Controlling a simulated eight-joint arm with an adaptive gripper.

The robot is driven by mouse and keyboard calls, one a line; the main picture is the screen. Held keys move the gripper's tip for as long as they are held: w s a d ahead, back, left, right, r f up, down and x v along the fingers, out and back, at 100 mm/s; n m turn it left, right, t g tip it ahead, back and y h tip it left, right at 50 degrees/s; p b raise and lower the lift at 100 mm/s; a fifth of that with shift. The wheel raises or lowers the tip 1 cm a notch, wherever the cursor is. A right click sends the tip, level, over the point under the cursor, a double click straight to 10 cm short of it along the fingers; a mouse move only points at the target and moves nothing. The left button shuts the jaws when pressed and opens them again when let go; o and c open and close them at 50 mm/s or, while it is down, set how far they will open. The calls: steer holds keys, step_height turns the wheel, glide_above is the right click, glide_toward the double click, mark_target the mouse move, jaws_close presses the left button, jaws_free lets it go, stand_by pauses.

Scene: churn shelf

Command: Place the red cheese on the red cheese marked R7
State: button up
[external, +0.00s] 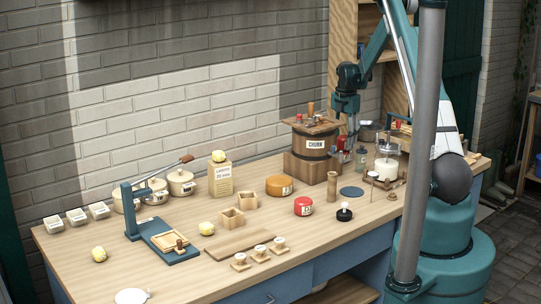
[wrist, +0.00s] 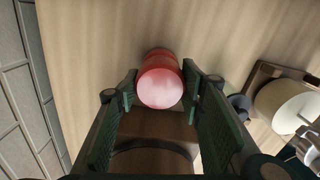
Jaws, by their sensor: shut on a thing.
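My gripper (wrist: 160,88) is shut on a red cheese (wrist: 160,82), a short red cylinder between its fingers in the wrist view. In the external view my gripper (external: 348,128) is raised beside the churn (external: 316,152), and a small red patch (external: 341,143) shows at its fingertips. Another red cheese (external: 303,206) with a white label lies on the table, in front of the churn. Its label is too small to read for certain. The held cheese is apart from it, higher and to its right.
An orange cheese (external: 279,185) lies left of the churn. A wooden cylinder (external: 332,183), a black-based knob (external: 344,212) and a white cylinder in a press (external: 387,168) stand to the right. Small wooden boxes (external: 232,218) and a board (external: 240,243) lie left of the labelled red cheese.

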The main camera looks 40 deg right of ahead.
mark_target(344, 137)
steer(key=shift+f, duration=0.35)
steer(key=shift+f, duration=0.15)
steer(key=o, duration=1)
steer(key=shift+c, duration=0.2)
steer(key=shift+r, duration=0.2)
step_height(344, 137, up, 12)
stand_by(0.5)
